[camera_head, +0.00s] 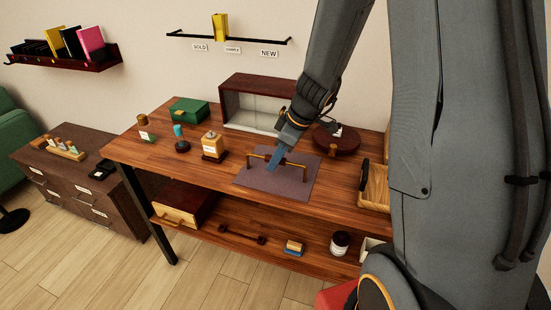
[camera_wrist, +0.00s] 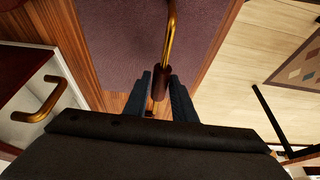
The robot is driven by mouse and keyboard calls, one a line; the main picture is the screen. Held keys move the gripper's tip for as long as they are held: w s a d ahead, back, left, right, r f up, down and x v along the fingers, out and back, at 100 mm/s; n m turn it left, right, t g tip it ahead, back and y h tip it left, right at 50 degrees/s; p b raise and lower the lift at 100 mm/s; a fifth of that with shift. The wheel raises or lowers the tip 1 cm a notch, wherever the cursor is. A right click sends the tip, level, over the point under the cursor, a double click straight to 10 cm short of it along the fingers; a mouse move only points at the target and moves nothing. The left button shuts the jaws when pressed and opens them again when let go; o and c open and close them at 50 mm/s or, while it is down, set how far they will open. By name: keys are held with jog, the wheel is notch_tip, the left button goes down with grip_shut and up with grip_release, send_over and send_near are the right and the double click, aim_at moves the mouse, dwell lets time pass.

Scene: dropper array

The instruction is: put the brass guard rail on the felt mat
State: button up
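The brass guard rail (camera_head: 295,163) is a thin brass bar with bent-down ends and a dark middle sleeve. It is over the purple-grey felt mat (camera_head: 260,183) on the wooden table; its ends look at or very near the mat surface. My gripper (camera_head: 278,158) points down at the middle of the rail. In the wrist view my gripper (camera_wrist: 161,82) has its two blue-grey fingers close against both sides of the rail's dark sleeve (camera_wrist: 162,76), and the brass bar (camera_wrist: 171,30) runs up the picture over the mat (camera_wrist: 125,40). Fingertip contact is partly hidden.
A cabinet (camera_head: 262,84) with a dark red top stands behind, a round dark red stand (camera_head: 345,142) behind right, and a wooden tray (camera_head: 375,187) at the right edge. A bottle on a base (camera_head: 212,146) and green box (camera_head: 190,110) are left. The table's front left is clear.

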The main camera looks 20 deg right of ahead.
jog(key=shift+o, duration=1.1)
jog(key=shift+r, duration=0.1)
jog(key=shift+r+p, duration=0.15)
jog(key=shift+p, duration=0.2)
jog(key=b+v, duration=0.2)
jog(key=v, duration=1)
jog(key=s+a+f+m+h, duration=0.1)
jog(key=s+f+m+h, duration=0.1)
jog(key=s+m, duration=0.3)
jog(key=s+a+f+m+g+h, duration=0.1)
jog(key=s+a+f+m, duration=0.1)
jog(key=s+f+m, duration=0.3)
jog(key=s, duration=0.4)
jog(key=shift+a+f+m+g+h, duration=0.2)
jog(key=shift+f+m+g+h, duration=0.1)
jog(key=shift+m+h, duration=0.1)
